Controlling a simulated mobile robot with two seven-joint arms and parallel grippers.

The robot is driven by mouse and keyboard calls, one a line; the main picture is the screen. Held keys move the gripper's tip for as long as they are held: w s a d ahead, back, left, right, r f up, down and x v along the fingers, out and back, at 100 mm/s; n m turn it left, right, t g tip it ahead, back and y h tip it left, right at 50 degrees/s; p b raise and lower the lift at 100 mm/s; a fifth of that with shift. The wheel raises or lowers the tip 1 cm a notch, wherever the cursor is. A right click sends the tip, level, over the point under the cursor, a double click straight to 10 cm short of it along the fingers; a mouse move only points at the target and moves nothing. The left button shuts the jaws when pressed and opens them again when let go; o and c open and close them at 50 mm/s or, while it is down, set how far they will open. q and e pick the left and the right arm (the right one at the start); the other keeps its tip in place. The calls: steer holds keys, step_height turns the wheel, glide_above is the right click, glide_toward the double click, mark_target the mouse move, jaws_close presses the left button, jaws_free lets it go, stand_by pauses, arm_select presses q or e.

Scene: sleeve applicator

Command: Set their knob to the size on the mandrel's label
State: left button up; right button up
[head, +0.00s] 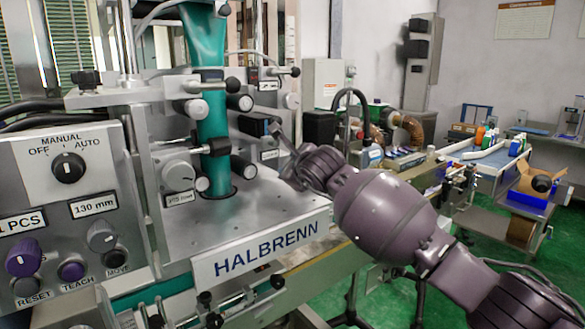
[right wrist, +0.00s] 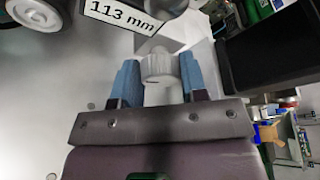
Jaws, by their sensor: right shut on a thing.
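My right gripper (right wrist: 160,82) has its blue fingertips on either side of a pale grey knob (right wrist: 158,66) and is shut on it. A white label reading 113 mm (right wrist: 122,16) is just above and left of the knob in the right wrist view. In the head view my right gripper (head: 287,152) reaches in from the right beside the green sleeve column (head: 212,125); the held knob is hidden there. A second grey knob (head: 178,174) sits left of the column, with a small label (head: 180,199) below it that is hard to read. My left gripper is not in view.
The control panel at left has a black mode switch (head: 68,168), a 130 mm label (head: 93,204) and several knobs. The HALBRENN machine table (head: 250,215) is mostly bare. A side bench with bottles stands at right.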

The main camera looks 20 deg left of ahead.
steer(key=shift+f+n+t+b, duration=0.3)
steer(key=shift+f+n+b, duration=0.1)
steer(key=shift+n+b, duration=0.1)
steer(key=shift+b, duration=0.45)
steer(key=shift+r+n+b, duration=0.15)
steer(key=shift+n+b, duration=0.35)
steer(key=shift+b, duration=0.4)
steer(key=shift+r+t+b, duration=0.1)
steer(key=shift+t+b, duration=0.2)
steer(key=shift+b, duration=0.5)
steer(key=shift+s+r, duration=0.1)
steer(key=shift+r, duration=0.1)
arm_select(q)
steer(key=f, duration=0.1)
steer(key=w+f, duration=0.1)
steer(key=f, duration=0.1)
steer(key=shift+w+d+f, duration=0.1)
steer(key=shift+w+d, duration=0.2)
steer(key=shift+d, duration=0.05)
arm_select(e)
steer(key=o, duration=0.9)
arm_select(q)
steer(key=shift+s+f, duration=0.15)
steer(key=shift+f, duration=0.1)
arm_select(e)
steer(key=shift+f, duration=0.1)
